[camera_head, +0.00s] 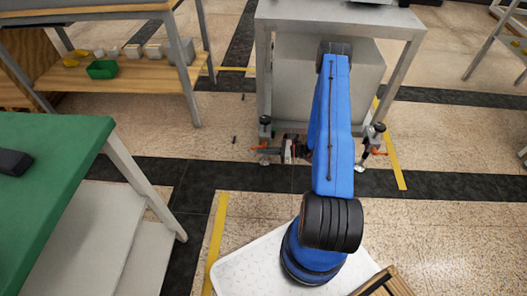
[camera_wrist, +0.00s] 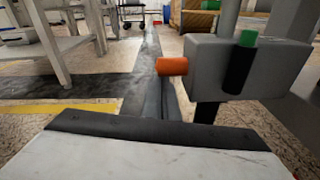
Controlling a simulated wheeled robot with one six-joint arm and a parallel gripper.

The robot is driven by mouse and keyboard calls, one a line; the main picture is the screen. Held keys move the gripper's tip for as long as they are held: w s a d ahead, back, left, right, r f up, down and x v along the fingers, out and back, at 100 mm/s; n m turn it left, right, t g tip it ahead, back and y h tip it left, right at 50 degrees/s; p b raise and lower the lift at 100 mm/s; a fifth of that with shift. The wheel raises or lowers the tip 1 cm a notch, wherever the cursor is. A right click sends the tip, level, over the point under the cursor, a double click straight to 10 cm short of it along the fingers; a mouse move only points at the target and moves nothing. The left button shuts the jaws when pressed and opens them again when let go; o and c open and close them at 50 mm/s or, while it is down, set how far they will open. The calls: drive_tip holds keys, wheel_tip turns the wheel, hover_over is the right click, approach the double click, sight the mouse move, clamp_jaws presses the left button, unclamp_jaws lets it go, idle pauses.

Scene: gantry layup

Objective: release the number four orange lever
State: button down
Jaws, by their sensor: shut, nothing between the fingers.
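In the head view, small orange levers sit low on the feet of the grey stand, one at the left foot (camera_head: 262,147) and another at the right foot (camera_head: 377,152). No number is readable on them. My gripper (camera_head: 287,150) shows small and partly hidden behind my blue arm, low between the feet, pointing left near the left lever. It is shut and empty. In the wrist view an orange cylinder-shaped lever end (camera_wrist: 171,66) sticks out leftward from a grey block, just beyond and above the gripper's housing, apart from it. I cannot tell any contact.
The grey stand (camera_head: 345,17) has a large grey box under its top. A green-topped table (camera_head: 55,165) stands at left, a wooden shelf (camera_head: 130,75) with a green bin (camera_head: 102,69) behind. Dark floor strips and yellow lines cross the open floor.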

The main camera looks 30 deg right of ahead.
drive_tip(key=shift+w+a+r, duration=0.25)
drive_tip(key=shift+w+a, duration=0.1)
drive_tip(key=shift+a, duration=0.1)
idle(0.9)
drive_tip(key=shift+f, duration=0.1)
idle(1.0)
drive_tip(key=s+d+f, duration=0.4)
drive_tip(key=s+d, duration=0.3)
drive_tip(key=d, duration=0.1)
drive_tip(key=shift+d, duration=0.25)
idle(0.4)
